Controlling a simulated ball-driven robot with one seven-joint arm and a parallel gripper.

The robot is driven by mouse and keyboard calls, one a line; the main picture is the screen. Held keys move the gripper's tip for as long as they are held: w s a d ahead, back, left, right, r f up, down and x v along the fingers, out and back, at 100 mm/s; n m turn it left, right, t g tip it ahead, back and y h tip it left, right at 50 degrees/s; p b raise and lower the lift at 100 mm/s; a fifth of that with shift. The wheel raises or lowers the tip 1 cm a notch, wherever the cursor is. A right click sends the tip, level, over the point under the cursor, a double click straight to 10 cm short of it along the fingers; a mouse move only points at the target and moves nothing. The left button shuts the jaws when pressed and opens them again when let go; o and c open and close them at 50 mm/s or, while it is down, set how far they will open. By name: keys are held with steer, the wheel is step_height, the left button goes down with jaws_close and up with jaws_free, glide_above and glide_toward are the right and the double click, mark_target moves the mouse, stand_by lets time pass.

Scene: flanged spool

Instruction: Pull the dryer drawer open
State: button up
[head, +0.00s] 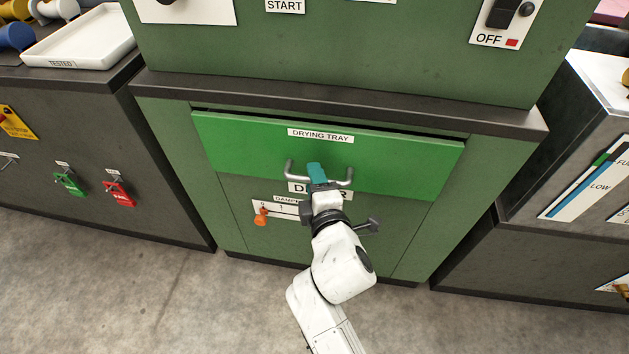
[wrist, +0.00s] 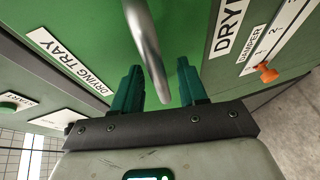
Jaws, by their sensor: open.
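The dryer drawer (head: 235,148) is a bright green front labelled DRYING TRAY, set in the darker green dryer. A dark gap shows along its top edge; I cannot tell how far out it stands. Its silver bar handle (head: 291,173) is low on the front, its middle hidden by my gripper (head: 316,168). In the wrist view, the handle (wrist: 143,35) runs between the two teal fingers of my gripper (wrist: 160,72). The fingers are apart, one on each side of the bar, with space visible beside it.
A lever with an orange knob (head: 261,216) sits on the damper scale, below left of the handle. A dark counter ledge (head: 330,107) overhangs the drawer. Dark cabinets stand left (head: 90,140) and right (head: 540,265). The grey floor (head: 190,300) in front is clear.

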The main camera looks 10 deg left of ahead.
steer(key=shift+w+a, duration=0.1)
steer(key=shift+w, duration=0.25)
jaws_close()
stand_by(0.5)
